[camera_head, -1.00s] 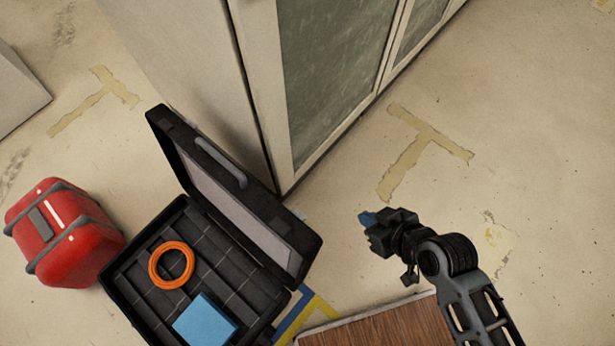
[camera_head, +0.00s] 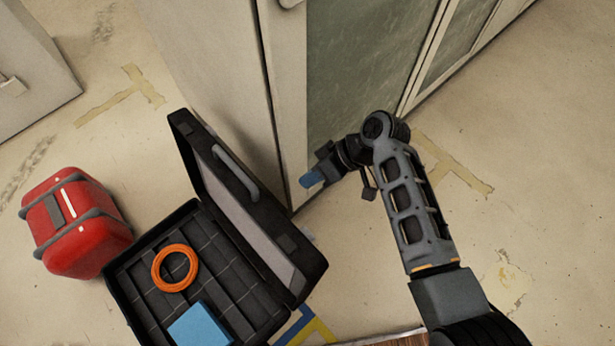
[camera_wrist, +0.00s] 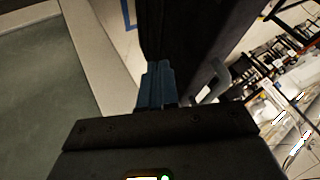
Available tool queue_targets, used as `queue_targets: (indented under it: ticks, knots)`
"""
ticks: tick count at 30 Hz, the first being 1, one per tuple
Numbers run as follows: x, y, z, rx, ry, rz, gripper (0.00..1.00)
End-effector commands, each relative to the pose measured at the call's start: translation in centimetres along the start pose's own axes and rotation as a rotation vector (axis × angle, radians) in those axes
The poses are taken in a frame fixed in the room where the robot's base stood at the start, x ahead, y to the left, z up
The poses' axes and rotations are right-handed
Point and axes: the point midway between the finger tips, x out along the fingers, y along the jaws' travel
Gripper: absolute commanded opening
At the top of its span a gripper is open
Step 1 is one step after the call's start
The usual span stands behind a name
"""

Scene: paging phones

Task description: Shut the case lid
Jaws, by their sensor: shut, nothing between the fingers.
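A black case lies open on the floor in the head view, its base (camera_head: 226,292) holding an orange ring (camera_head: 174,268) and a blue block (camera_head: 199,325). Its lid (camera_head: 196,157) stands up on the side nearer the cabinet, with a grey handle (camera_head: 236,172) on its outer face. My gripper (camera_head: 309,180), with blue fingertips, is to the right of the lid, on its outer side, and apart from it in that view. In the wrist view my shut, empty fingers (camera_wrist: 156,84) point toward the dark lid (camera_wrist: 195,35), with the handle (camera_wrist: 214,82) to their right. I cannot tell if they touch it.
A tall cabinet (camera_head: 226,62) with glass doors stands close behind the lid and my gripper. A red bag (camera_head: 77,222) lies left of the case. Open floor (camera_head: 545,190) is at the right.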

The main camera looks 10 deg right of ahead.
Motion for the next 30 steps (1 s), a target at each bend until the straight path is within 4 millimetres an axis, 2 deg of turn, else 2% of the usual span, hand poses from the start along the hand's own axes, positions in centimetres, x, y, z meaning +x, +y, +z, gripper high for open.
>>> queue_targets:
  ticks: [3,11,13,18,30]
  knots:
    - [2.6,-0.1,0.1,-0.001,-0.003,-0.002,0.00]
    - [7.6,0.0,0.1,-0.001,-0.003,-0.001,0.00]
    - [7.6,-1.4,-0.1,-0.002,-0.002,0.001,0.00]
    - [8.3,-3.1,-0.2,-0.001,-0.001,0.002,0.00]
    - [8.7,-3.7,-0.3,0.001,0.001,0.003,0.00]
